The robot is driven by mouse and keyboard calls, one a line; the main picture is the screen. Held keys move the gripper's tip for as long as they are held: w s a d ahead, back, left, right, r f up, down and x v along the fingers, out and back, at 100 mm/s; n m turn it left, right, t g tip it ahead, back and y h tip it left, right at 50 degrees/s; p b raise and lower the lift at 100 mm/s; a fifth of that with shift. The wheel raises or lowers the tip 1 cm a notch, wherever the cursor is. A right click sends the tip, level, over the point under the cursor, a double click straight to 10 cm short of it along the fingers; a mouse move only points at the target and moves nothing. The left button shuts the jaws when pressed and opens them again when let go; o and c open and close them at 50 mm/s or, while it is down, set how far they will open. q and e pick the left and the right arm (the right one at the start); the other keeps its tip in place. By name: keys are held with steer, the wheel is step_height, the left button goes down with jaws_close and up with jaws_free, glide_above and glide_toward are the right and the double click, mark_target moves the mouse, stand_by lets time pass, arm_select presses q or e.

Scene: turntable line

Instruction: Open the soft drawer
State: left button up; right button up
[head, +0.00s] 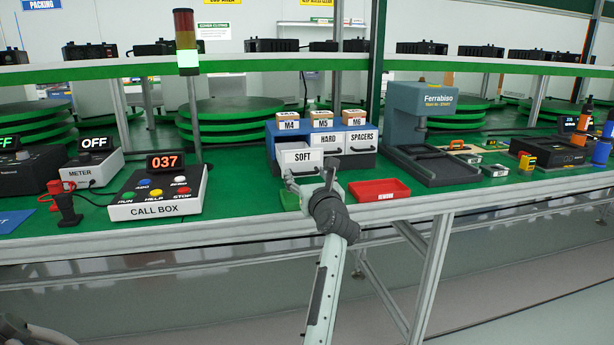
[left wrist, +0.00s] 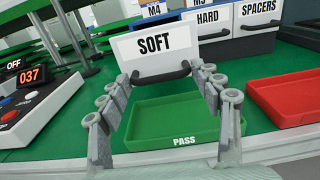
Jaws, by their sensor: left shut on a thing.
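The soft drawer (head: 302,160) has a white front marked SOFT and sits at the left of a blue drawer unit (head: 363,163). Its front stands out ahead of the HARD drawer, and some of its inside shows in the head view. My left gripper (head: 307,181) is at the drawer's front. In the left wrist view, its two fingers (left wrist: 164,84) are at the two ends of the black handle (left wrist: 160,75) below the SOFT label, shut on it. My right gripper is not in view.
A green PASS tray (left wrist: 178,114) lies under the drawer front, and a red tray (head: 379,190) lies to its right. The call box (head: 158,192) stands to the left. A grey Ferrabiso press (head: 425,103) stands right of the drawer unit.

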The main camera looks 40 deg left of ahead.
arm_select(q)
steer(key=shift+w+d, duration=0.15)
steer(key=o, duration=1.4)
steer(key=shift+r, duration=0.15)
steer(key=shift+r, duration=0.35)
step_height(320, 180, up, 9)
steer(key=shift+r, duration=0.1)
